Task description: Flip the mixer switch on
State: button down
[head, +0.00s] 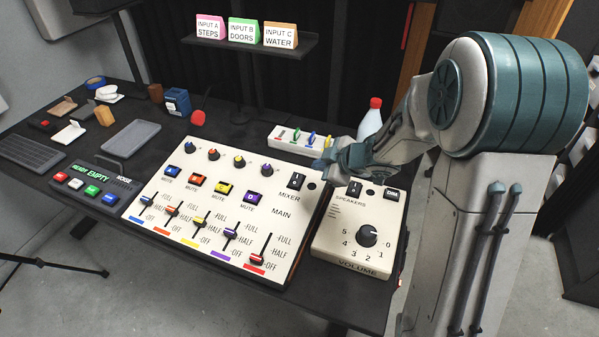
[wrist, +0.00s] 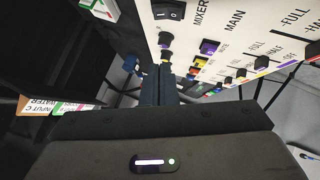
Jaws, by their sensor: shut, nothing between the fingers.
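The mixer switch (head: 296,181) is a black rocker with white marks at the top right of the cream mixer panel (head: 190,222), just above the MIXER label. It also shows at the top of the wrist view (wrist: 168,12). I cannot tell which way the rocker is tilted. My gripper (head: 318,168) is shut and empty, up and right of the switch in the head view. In the wrist view its closed fingers (wrist: 163,82) extend toward the panel's edge, below the switch in the picture. They look apart from the switch.
A speaker box (head: 355,240) with a volume knob stands right of the mixer. A cable strip (head: 293,140) and a red-capped bottle (head: 371,118) are behind my gripper. Knobs, coloured buttons and sliders cover the mixer. A message box (head: 95,187) stands left.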

jog(key=b, duration=0.2)
send_near(293, 173)
jog(key=a, duration=0.3)
jog(key=shift+w+r, duration=0.15)
jog(key=shift+w, duration=0.25)
jog(key=w+f, duration=0.1)
jog(key=f, duration=0.2)
jog(key=shift+w, duration=0.35)
jog(key=shift+w+f, duration=0.25)
jog(key=shift+f, duration=0.25)
jog(key=shift+r, duration=0.15)
